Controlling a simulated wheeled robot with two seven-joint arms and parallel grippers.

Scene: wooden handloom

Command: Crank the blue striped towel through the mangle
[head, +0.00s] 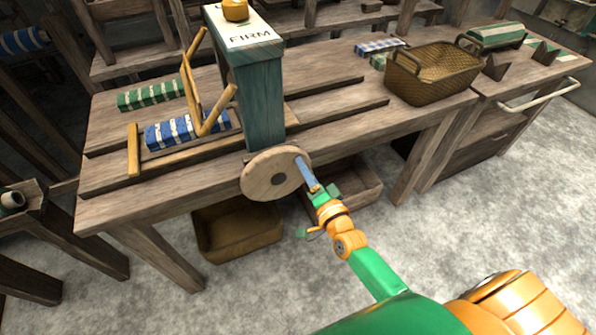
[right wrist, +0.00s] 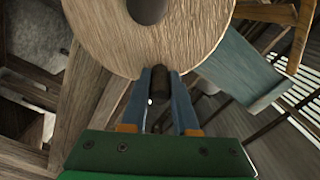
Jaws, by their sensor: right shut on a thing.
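The blue striped towel (head: 168,134) lies folded on the bench, left of the mangle, with its right end behind a light wooden bar. The mangle's teal upright (head: 262,105) carries a white plate lettered "FIRM". Its round wooden crank wheel (head: 262,182) faces the front; it also fills the top of the right wrist view (right wrist: 190,35). My right gripper (head: 304,170) is at the wheel's right rim, its blue fingers shut on a dark crank handle (right wrist: 159,84). The rollers are hidden behind the upright. My left gripper is out of view.
A green striped towel (head: 150,95) lies farther back on the bench. A wicker basket (head: 435,75) stands to the right, near a blue checked cloth (head: 379,46). Wooden bins stand below the bench, including one at left (head: 235,230). The floor in front is clear.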

